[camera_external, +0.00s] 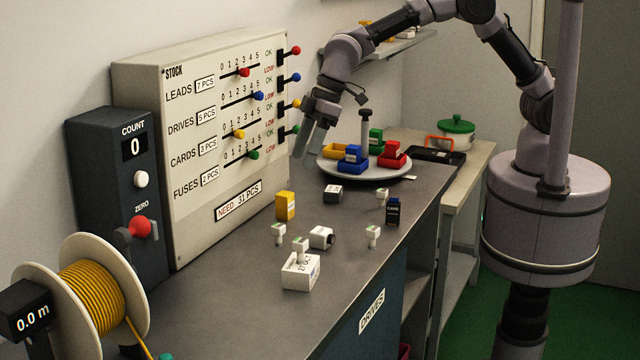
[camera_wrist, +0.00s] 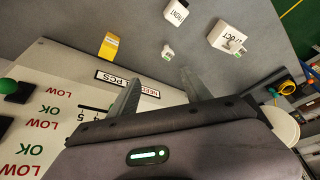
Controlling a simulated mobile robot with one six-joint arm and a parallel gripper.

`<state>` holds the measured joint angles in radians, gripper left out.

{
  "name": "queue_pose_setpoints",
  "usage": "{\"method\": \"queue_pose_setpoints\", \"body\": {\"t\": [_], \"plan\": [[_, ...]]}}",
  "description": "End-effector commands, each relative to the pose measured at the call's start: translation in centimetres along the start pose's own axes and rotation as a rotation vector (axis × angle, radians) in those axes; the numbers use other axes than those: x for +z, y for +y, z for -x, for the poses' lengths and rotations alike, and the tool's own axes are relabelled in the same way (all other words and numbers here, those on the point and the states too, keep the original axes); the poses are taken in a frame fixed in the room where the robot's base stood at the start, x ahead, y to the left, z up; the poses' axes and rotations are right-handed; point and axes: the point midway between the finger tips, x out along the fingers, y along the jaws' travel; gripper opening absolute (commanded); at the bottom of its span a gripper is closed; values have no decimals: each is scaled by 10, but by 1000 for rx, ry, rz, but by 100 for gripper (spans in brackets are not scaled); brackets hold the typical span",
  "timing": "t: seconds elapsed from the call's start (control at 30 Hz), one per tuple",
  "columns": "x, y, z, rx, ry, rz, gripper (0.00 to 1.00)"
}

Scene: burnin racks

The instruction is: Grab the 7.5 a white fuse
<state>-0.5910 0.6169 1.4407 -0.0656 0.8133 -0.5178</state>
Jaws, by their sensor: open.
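Several small white fuse-like pieces with green marks are on the grey bench: one at the left (camera_external: 278,233), one on top of a white box (camera_external: 300,246), one at the right (camera_external: 373,234) and one farther back (camera_external: 382,195). Their ratings are too small to read, so I cannot tell which is the 7.5 A one. In the wrist view, one small white piece (camera_wrist: 168,52) lies beyond my fingertips, and another (camera_wrist: 233,46) sits on the white box. My gripper (camera_external: 306,158) is open and empty, above the bench near the panel; its two fingers also show in the wrist view (camera_wrist: 160,82).
A yellow box (camera_external: 286,206), a white box (camera_external: 322,237), a dark box (camera_external: 333,193) and a navy box (camera_external: 393,211) stand among the pieces. The stock panel (camera_external: 180,120) rises along the left. A plate (camera_external: 335,170) of coloured bins is behind.

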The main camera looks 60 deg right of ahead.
Motion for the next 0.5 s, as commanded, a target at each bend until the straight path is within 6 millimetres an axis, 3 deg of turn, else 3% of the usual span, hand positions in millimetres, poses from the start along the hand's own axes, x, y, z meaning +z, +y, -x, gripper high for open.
{"method": "queue_pose_setpoints", "body": {"t": [0.1, 0.4, 0.5], "plan": [[-9, -14, -26, -10, -8, 56, 57], [-5, -16, -114, -10, -10, 57, 57], [-5, -16, -135, -10, -9, 56, 57]]}}
